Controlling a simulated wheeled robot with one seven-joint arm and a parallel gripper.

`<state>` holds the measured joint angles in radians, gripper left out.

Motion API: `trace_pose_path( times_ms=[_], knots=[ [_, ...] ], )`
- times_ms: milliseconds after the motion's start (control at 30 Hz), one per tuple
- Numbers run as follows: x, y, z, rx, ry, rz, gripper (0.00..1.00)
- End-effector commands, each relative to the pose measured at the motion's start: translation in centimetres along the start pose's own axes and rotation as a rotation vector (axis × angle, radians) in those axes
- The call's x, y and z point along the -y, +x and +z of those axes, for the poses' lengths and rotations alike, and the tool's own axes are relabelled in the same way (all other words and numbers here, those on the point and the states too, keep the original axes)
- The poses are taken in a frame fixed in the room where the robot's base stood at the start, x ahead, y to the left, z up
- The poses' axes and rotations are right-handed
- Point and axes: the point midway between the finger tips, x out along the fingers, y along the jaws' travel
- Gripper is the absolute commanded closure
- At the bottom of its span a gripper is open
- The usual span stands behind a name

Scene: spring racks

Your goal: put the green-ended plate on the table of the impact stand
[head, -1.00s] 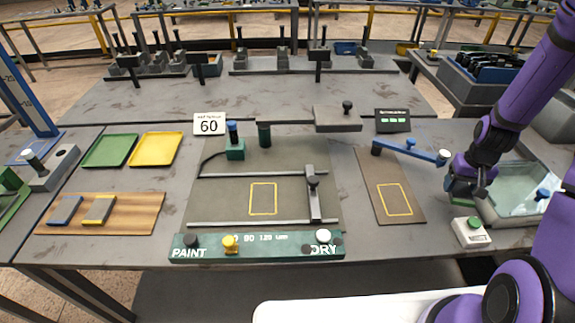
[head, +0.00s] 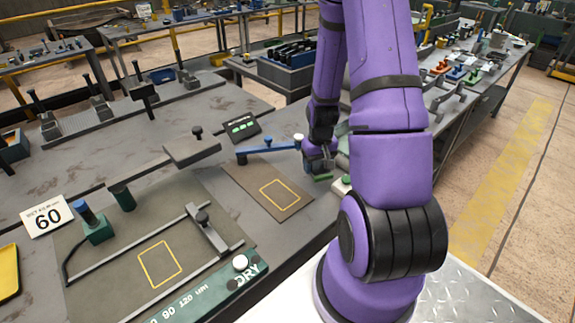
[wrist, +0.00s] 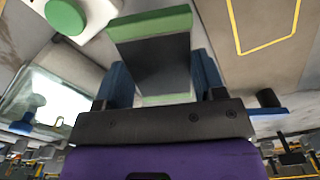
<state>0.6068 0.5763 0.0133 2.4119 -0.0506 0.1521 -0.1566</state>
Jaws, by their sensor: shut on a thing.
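My gripper (head: 320,166) is shut on the green-ended plate (wrist: 152,62). In the wrist view the plate lies between the two blue fingers, with a dark middle and green ends. In the head view only a small green part of the plate (head: 322,178) shows below my gripper, above the bench near its right edge; the rest is hidden. I cannot pick out the impact stand in the current views.
A brown mat with a yellow outline (head: 279,194) lies left of my gripper, with a blue bar (head: 268,147) behind it. A white box with a green button (head: 342,186) is close at the right. A glass-like tray (wrist: 48,105) shows in the wrist view. Open floor lies right.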

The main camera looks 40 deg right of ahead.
Motion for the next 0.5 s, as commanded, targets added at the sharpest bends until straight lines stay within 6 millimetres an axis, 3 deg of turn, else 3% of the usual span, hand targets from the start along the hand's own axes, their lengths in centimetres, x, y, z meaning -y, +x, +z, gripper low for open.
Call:
trace_pose_path(
  times_ms=[300, 500],
  knots=[
    [2.2, 2.9, -5.2, -0.001, -0.002, 0.0, 0.86],
    [2.7, 3.6, -6.5, -0.001, 0.0, 0.0, 0.86]
  ],
)
